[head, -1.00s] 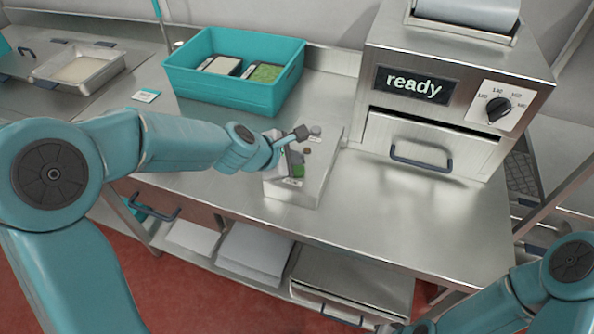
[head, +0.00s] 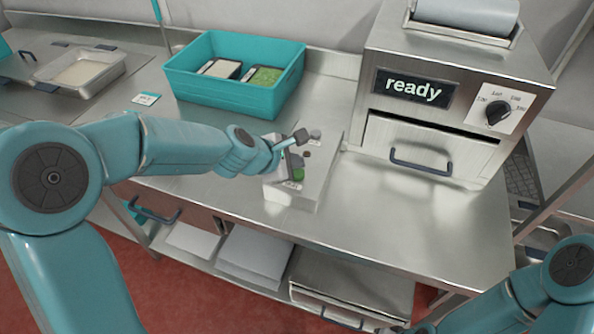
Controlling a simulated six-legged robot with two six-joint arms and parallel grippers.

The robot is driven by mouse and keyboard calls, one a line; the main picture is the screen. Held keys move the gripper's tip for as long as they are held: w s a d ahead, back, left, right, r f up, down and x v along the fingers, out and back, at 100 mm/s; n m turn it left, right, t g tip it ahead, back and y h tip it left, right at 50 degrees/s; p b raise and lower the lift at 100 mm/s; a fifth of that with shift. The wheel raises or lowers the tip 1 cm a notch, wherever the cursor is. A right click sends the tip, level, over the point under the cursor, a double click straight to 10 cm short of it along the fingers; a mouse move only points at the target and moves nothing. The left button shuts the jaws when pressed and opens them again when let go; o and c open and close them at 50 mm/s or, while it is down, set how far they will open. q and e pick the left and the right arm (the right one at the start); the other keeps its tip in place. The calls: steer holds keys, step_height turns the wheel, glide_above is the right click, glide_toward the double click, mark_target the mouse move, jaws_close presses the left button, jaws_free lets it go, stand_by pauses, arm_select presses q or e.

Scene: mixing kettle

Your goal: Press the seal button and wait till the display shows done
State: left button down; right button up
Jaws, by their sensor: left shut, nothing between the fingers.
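The sealing machine (head: 455,125) stands at the back right, and its display (head: 413,88) reads "ready". A pale control box (head: 311,185) on the steel counter carries a green button (head: 298,174), a small brown button (head: 306,154) and a grey button (head: 315,134). Which one is the seal button I cannot read. My left gripper (head: 300,136) is shut and empty over the far part of the box, close to the grey button. Whether it touches the box I cannot tell. My right arm is at the lower right; its gripper (head: 398,329) is barely in view at the bottom edge.
A teal bin (head: 236,97) with two packs stands behind the box. A metal tray (head: 80,72) is at the far left. The machine has a dial (head: 497,112) and a drawer (head: 425,148). The counter right of the box is clear.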

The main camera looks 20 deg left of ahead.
arm_select(q)
steer(key=shift+f, duration=0.15)
stand_by(0.7)
steer(key=shift+f+b, duration=0.25)
steer(key=shift+b, duration=0.15)
steer(key=shift+f+b, duration=0.45)
stand_by(0.5)
steer(key=shift+r+p, duration=0.9)
step_height(320, 180, up, 5)
steer(key=p, duration=0.5)
stand_by(0.3)
